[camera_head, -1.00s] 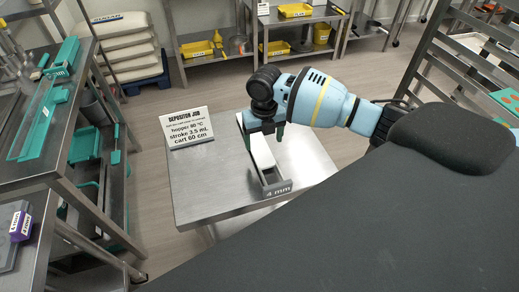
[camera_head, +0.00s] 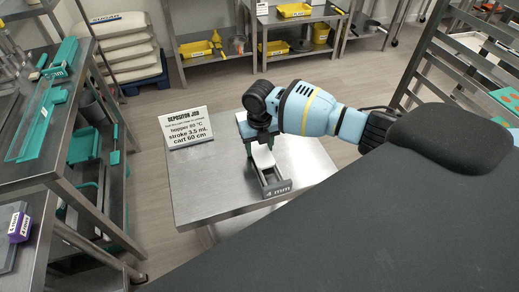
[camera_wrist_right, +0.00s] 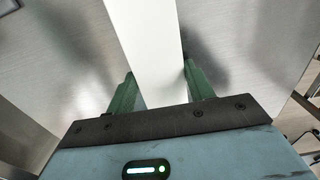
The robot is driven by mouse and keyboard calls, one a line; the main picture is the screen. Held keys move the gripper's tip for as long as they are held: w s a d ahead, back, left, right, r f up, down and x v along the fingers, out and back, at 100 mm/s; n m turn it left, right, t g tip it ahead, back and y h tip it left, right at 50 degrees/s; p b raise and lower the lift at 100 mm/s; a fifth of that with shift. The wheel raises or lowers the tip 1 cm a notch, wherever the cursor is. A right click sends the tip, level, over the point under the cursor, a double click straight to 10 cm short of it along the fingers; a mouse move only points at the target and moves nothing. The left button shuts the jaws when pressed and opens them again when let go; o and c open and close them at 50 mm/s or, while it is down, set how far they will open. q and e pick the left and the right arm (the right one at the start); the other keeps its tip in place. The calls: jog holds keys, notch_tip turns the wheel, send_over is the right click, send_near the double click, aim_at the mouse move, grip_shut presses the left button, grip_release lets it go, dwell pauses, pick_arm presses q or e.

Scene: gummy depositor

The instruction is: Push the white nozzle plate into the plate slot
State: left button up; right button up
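The white nozzle plate (camera_head: 263,157) is at a grey holder (camera_head: 278,188) labelled "4 mm" on the small steel table. My right gripper (camera_head: 257,140) is above the plate's far part. In the right wrist view, the gripper's green fingers (camera_wrist_right: 160,82) lie close against both sides of the white plate (camera_wrist_right: 150,40) and appear shut on it. The plate runs away from the palm to the top edge of that view. The head view does not show clearly whether the plate is raised. My left gripper is not in view. I cannot identify the plate slot.
The table is otherwise mostly bare. A steel rack (camera_head: 75,170) with teal items is at the left. Yellow bins (camera_head: 197,49) sit on shelves at the back.

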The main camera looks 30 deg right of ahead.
aim_at(259, 148)
jog(key=c, duration=0.6)
jog(key=shift+r, duration=0.1)
jog(key=shift+r, duration=0.45)
notch_tip(259, 148, up, 2)
jog(key=shift+w+r, duration=0.1)
jog(key=shift+r, duration=0.15)
jog(key=s+d, duration=0.1)
jog(key=s, duration=0.4)
jog(key=s+d+r, duration=0.1)
jog(key=s+d, duration=0.1)
jog(key=s, duration=0.3)
jog(key=s+d, duration=0.2)
jog(key=s, duration=0.3)
jog(key=shift+s+r, duration=0.2)
jog(key=shift+r, duration=0.05)
